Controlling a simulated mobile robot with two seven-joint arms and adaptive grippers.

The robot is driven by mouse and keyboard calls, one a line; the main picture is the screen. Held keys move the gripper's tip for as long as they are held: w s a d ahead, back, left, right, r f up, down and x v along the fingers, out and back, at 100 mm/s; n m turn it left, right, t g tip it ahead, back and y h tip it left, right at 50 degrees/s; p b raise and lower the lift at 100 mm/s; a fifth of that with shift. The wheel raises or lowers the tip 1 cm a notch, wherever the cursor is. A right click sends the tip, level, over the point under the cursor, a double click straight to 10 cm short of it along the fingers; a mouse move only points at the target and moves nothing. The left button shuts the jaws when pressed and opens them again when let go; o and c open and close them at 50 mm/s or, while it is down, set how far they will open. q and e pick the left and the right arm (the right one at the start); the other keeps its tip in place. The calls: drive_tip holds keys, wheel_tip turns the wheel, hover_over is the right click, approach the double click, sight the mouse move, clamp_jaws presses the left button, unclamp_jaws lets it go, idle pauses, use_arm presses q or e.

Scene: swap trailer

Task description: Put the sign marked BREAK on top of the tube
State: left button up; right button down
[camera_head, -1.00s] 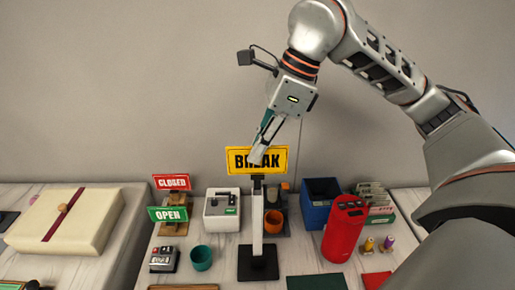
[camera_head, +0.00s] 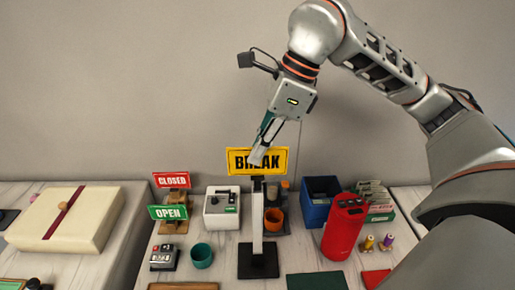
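The yellow BREAK sign (camera_head: 275,162) is upright at the top of the tube (camera_head: 257,222), a pale post on a black square base. A small dark piece below the sign meets the tube's top; I cannot tell how firmly it sits. My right gripper (camera_head: 258,156) reaches down from above, with its fingers at the sign's upper middle, covering part of the lettering. The fingers look closed together on the sign. My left gripper is not in view.
A red CLOSED sign (camera_head: 172,180) and a green OPEN sign (camera_head: 169,212) stand left of the tube. A white box (camera_head: 221,219), a teal cup (camera_head: 201,256), a blue bin (camera_head: 316,212) and a red speaker (camera_head: 344,228) stand around it. A cream box (camera_head: 90,222) lies at far left.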

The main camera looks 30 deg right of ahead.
sight(252, 175)
drive_tip(key=shift+f+b, duration=0.35)
drive_tip(key=shift+f, duration=0.3)
idle(0.8)
drive_tip(key=shift+f, duration=0.4)
drive_tip(key=shift+f+b, duration=0.25)
drive_tip(key=shift+b, duration=0.15)
drive_tip(key=shift+f, duration=0.3)
drive_tip(key=shift+f, duration=0.3)
idle(0.6)
drive_tip(key=c, duration=2.2)
unclamp_jaws()
